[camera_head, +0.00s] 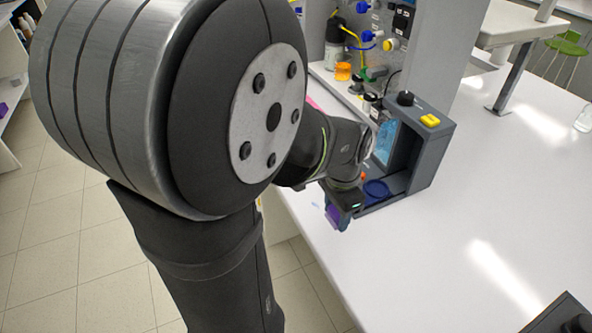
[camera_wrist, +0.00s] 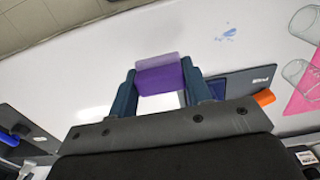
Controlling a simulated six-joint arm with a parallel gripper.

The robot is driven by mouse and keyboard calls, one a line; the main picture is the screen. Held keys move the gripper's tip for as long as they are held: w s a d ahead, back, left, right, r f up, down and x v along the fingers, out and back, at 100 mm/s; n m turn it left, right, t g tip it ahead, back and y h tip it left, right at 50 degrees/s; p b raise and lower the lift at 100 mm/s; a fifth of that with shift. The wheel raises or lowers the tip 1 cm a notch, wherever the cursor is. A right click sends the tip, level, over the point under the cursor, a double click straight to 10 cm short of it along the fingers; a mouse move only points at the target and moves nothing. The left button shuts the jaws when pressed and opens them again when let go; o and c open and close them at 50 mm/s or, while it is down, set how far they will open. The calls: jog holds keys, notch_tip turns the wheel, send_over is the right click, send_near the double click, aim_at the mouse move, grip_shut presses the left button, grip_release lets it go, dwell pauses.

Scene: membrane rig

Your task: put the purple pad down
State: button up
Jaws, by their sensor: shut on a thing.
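The purple pad (camera_wrist: 160,75) is held between the two dark blue fingers of my gripper (camera_wrist: 160,88) in the wrist view. My gripper is shut on it. In the head view, the purple pad (camera_head: 333,215) shows below my gripper (camera_head: 343,212), near the left edge of the white bench and just in front of the grey device. In that view I cannot tell how far above the bench the pad is.
In the wrist view, clear glassware (camera_wrist: 297,72) and a pink sheet (camera_wrist: 306,97) lie at right.

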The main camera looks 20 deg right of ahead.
aim_at(329, 229)
jog(key=shift+w+a+f, duration=0.15)
jog(key=shift+w+f, duration=0.35)
jog(key=shift+w, duration=0.25)
jog(key=shift+f, duration=1.95)
jog(key=shift+f, duration=0.1)
